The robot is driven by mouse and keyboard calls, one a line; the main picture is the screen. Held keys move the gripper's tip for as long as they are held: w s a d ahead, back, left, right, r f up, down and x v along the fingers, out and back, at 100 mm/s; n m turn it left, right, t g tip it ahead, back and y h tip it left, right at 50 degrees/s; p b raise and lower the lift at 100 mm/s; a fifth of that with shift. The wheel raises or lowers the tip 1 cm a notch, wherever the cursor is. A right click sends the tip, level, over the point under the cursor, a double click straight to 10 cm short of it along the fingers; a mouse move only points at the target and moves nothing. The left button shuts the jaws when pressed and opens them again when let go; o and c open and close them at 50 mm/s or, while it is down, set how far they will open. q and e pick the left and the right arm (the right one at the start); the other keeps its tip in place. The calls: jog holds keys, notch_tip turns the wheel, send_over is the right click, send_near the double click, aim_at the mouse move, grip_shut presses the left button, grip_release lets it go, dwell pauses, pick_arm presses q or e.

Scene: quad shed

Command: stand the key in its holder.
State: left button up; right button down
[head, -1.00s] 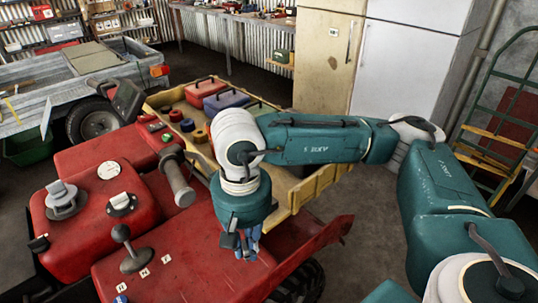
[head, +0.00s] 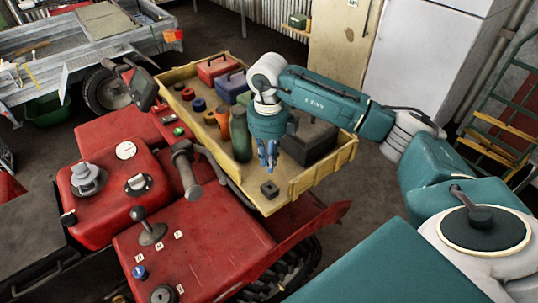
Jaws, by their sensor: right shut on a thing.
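My right gripper (head: 268,160) points down over the near end of the yellow cargo bed. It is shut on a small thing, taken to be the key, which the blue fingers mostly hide. Its shape cannot be made out. A small dark square block (head: 269,190) with a mark on its top, probably the holder, sits on the bed floor just below the fingertips. The fingertips look apart from it. My left gripper is not in view.
The yellow bed (head: 310,178) has raised walls. In it stand a dark green bottle (head: 240,135), an orange bottle (head: 223,122), a dark box (head: 310,138), a red box (head: 217,68) and several rolls. A red quad (head: 200,235) with levers is at the left.

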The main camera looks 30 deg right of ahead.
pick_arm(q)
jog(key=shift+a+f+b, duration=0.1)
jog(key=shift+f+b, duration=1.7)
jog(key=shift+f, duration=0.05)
pick_arm(e)
jog(key=shift+a+f, duration=0.1)
jog(key=shift+f, duration=2.8)
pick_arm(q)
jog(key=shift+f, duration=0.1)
pick_arm(e)
jog(key=shift+f, duration=0.1)
jog(key=shift+f+b, duration=1.45)
jog(key=shift+f, duration=0.2)
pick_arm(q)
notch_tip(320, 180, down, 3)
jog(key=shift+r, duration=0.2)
pick_arm(e)
jog(key=c, duration=1.6)
grip_release()
notch_tip(320, 180, up, 12)
